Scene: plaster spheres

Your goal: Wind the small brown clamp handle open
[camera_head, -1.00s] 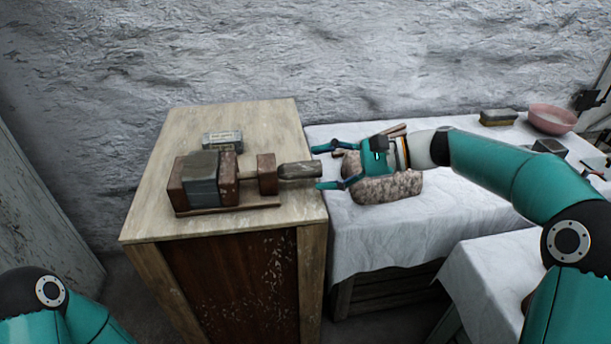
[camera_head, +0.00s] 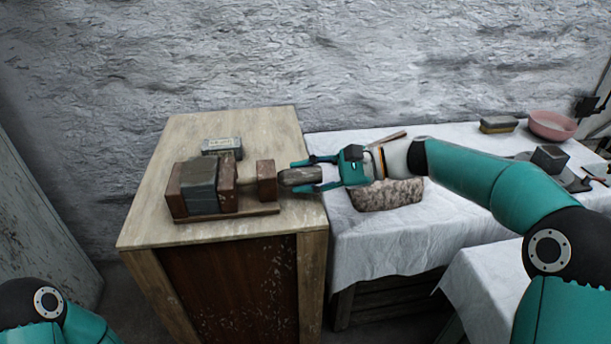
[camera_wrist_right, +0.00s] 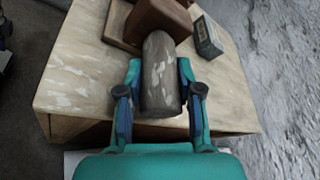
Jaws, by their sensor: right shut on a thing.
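The clamp (camera_head: 228,210) lies on the wooden cabinet top, with brown wooden jaws around a grey block (camera_head: 199,186). Its worn brown handle (camera_head: 297,176) sticks out to the right from the end block (camera_head: 266,180). My right gripper (camera_head: 305,175) is shut on the handle, one finger on each side of it. In the right wrist view the handle (camera_wrist_right: 161,80) lies between the two fingers (camera_wrist_right: 158,90). The left gripper is out of view; only part of my left arm shows at the lower left.
A small labelled box (camera_head: 222,146) sits behind the clamp on the cabinet top (camera_head: 180,135). On the white-covered table (camera_head: 360,235) are a speckled stone (camera_head: 385,196), a sponge-like block (camera_head: 498,124), a pink bowl (camera_head: 552,125) and a dark block (camera_head: 549,158).

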